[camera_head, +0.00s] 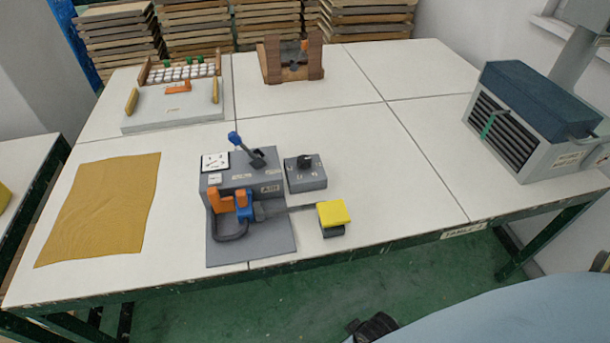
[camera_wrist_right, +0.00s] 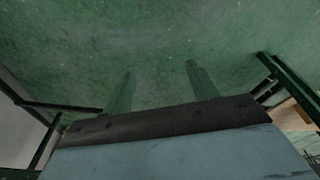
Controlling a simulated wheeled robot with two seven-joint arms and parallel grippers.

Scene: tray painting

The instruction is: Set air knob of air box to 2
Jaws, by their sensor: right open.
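The air box is a small grey box (camera_head: 306,180) with a black knob (camera_head: 304,162) on top and pale marks around it. It stands on the table against the right side of a larger grey unit. The marks are too small to read, so I cannot tell the knob's setting. My right gripper (camera_wrist_right: 160,76) is open and empty over the green floor in the right wrist view, away from the box. My left gripper is not in view.
The larger grey unit (camera_head: 225,180) has a blue-tipped lever (camera_head: 235,140) and orange and blue parts. A yellow pad (camera_head: 333,213) lies in front of the knob box. A vented box (camera_head: 535,115) stands right. A yellow cloth (camera_head: 100,208) lies left. Table right of the knob is clear.

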